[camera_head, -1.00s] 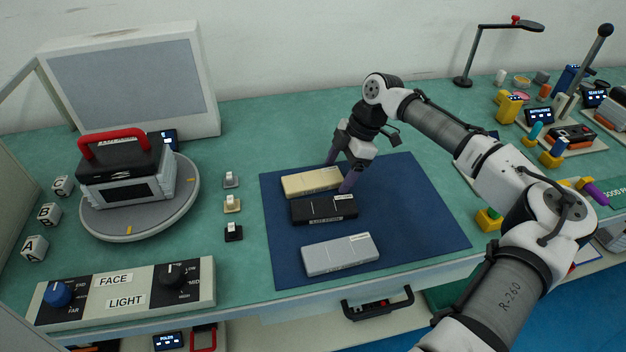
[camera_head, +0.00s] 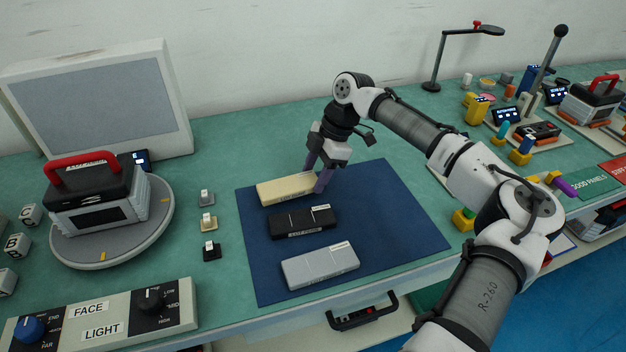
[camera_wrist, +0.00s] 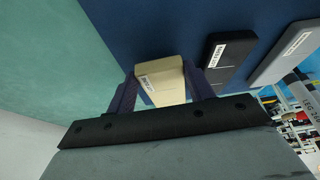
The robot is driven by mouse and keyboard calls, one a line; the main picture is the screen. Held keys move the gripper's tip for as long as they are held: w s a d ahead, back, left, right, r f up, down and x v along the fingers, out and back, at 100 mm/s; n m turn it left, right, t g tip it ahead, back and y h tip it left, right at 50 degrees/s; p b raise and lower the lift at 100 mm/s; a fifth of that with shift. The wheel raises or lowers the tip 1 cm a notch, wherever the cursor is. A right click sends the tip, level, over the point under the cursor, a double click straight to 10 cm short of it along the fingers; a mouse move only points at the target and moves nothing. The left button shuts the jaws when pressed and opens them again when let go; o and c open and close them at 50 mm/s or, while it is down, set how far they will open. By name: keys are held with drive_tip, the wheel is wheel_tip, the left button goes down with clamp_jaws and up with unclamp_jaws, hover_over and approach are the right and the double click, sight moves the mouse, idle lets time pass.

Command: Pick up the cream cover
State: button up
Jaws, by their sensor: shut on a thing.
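The cream cover (camera_head: 284,190) is a long flat block with a small label, at the back left of the dark blue mat (camera_head: 400,215). My gripper (camera_head: 313,180) is shut on it near its right end, one finger on each long side. In the wrist view the cream cover (camera_wrist: 165,84) sits between the two purple fingers (camera_wrist: 163,92). It appears level and at or just above the mat; the exact height is hard to tell. The finger hides part of its right end.
A black cover (camera_head: 302,222) and a grey cover (camera_head: 320,267) lie in front of it on the mat. Three small switch-like parts (camera_head: 208,223) stand left of the mat, near a turntable (camera_head: 105,240) with a red-handled device. The mat's right half is clear.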

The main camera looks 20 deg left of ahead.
wheel_tip(320, 180, up, 18)
drive_tip(key=shift+b, duration=0.45)
drive_tip(key=shift+s+f, duration=0.1)
drive_tip(key=shift+s, duration=0.05)
